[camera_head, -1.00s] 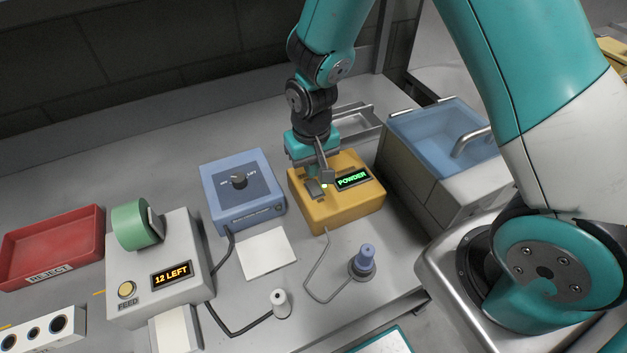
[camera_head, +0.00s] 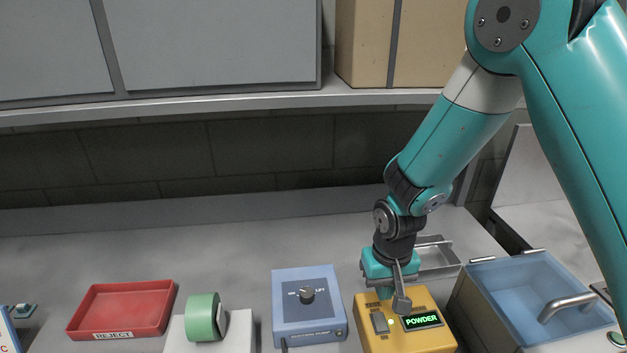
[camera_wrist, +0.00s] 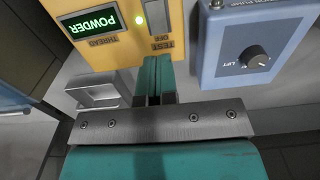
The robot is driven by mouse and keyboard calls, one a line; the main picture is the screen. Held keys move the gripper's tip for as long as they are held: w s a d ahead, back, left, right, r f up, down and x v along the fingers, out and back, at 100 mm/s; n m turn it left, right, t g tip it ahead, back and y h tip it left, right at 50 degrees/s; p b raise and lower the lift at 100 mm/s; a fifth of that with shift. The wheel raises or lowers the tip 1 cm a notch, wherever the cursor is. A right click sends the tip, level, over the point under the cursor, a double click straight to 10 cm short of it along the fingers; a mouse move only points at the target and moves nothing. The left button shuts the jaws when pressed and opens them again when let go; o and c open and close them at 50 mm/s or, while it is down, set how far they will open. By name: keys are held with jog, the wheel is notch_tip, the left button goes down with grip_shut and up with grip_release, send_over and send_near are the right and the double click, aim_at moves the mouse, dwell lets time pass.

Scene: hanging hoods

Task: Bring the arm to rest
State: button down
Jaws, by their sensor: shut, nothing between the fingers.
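My gripper (camera_head: 392,290) is at the end of my teal arm, over the back of the yellow box (camera_head: 400,342) whose display reads POWDER in green. Its fingers (camera_wrist: 154,82) are together and empty in the wrist view. I cannot tell whether the fingertips touch the box.
A blue pump box (camera_head: 308,318) with a black knob stands left of the yellow box. A blue-lidded bin (camera_head: 500,285) is on the right. A red REJECT tray (camera_head: 125,307) and a green roll (camera_head: 203,318) are at left. A shelf (camera_head: 230,107) with boxes hangs above.

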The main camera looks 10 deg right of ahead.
jog(key=s+a+r+n+y+b, duration=0.1)
jog(key=s+a+r+n+y, duration=0.1)
jog(key=s+r, duration=0.7)
jog(key=s+a+r+n+y+b, duration=0.2)
jog(key=s+r+n, duration=0.3)
jog(key=s+r, duration=0.4)
jog(key=shift+s+a+r, duration=0.25)
jog(key=shift+a+r, duration=0.1)
jog(key=shift+r, duration=0.45)
